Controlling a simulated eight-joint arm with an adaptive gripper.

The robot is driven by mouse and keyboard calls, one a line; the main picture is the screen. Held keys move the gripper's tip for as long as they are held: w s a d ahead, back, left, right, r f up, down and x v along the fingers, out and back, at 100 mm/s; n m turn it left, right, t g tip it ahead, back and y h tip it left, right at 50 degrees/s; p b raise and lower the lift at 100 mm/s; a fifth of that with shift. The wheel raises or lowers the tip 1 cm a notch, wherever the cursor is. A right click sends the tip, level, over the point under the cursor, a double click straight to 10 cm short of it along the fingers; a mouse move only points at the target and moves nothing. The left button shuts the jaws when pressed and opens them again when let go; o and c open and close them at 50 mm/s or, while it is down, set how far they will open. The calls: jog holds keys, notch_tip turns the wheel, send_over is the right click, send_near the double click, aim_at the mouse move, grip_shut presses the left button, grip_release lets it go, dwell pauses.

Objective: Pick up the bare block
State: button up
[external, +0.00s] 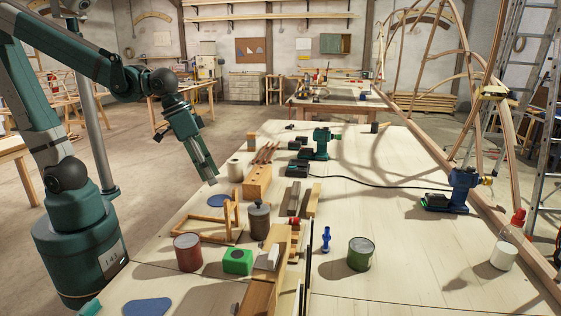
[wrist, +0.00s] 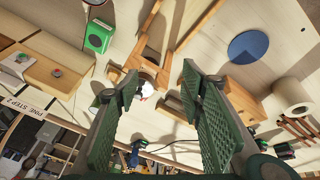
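My gripper (external: 211,181) is open and empty, high over the left edge of the workbench; its two green ribbed fingers (wrist: 158,125) are wide apart in the wrist view. A wooden block (external: 257,184) with small dark marks stands right of my gripper, apart from it. In the wrist view a wooden block (wrist: 243,100) lies partly hidden behind the right finger. I cannot tell for certain which block is the bare one.
A wooden frame (external: 209,229), a dark lidded canister (external: 259,222), a red can (external: 187,253), a green box (external: 237,262) and a white roll (external: 235,170) stand nearby. A green can (external: 360,254) and a blue tool (external: 461,190) are farther right. The right-centre bench is mostly clear.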

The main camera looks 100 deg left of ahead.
jog(key=shift+w+a+f+n+g+h+p, duration=0.1)
jog(key=shift+w+a+f+n+g+p, duration=0.6)
jog(key=shift+w+a+f+n+p, duration=1.3)
jog(key=shift+w+a+f+n+g+h+p, duration=0.1)
jog(key=shift+w+a+f+n+g+p, duration=0.85)
jog(key=shift+w+a, duration=1.8)
jog(key=shift+w+a+f+n+g+h+p, duration=0.1)
jog(key=shift+w+a+f+n+g+p, duration=0.35)
jog(key=shift+w+a+f+n+p, duration=1.9)
jog(key=shift+s+a+r+m+b, duration=0.4)
jog(key=shift+a+m+b, duration=0.1)
jog(key=shift+b, duration=0.25)
jog(key=shift+f, duration=0.2)
jog(key=shift+f, duration=1.15)
jog(key=shift+f, duration=0.1)
jog(key=shift+f, duration=2.5)
